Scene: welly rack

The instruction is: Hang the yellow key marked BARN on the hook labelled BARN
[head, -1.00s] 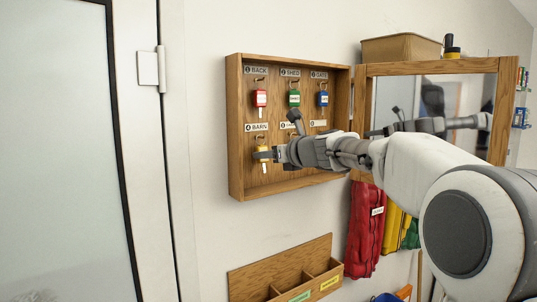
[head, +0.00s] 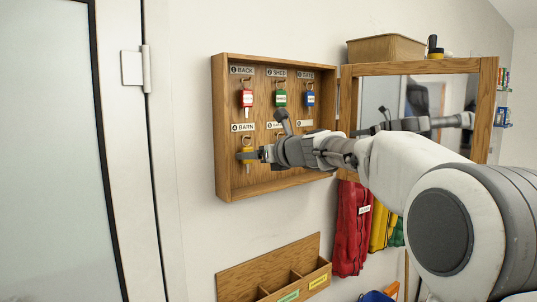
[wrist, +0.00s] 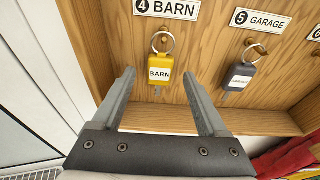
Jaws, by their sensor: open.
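The yellow key marked BARN (wrist: 160,72) hangs by its ring from the hook under the label BARN (wrist: 166,9) in the wrist view. In the head view the yellow key (head: 247,155) is at the lower left of the open wooden key cabinet (head: 221,130), partly hidden by my gripper. My gripper (wrist: 166,78) is open, with one finger on each side of the key, and no finger visibly presses on it. In the head view my gripper (head: 247,155) reaches in from the right at the key's height.
A dark grey key (wrist: 239,76) hangs under the GARAGE label, just right of my gripper. Red (head: 246,98), green (head: 280,98) and blue (head: 310,98) keys hang in the upper row. A wooden sorter (head: 240,280) is below.

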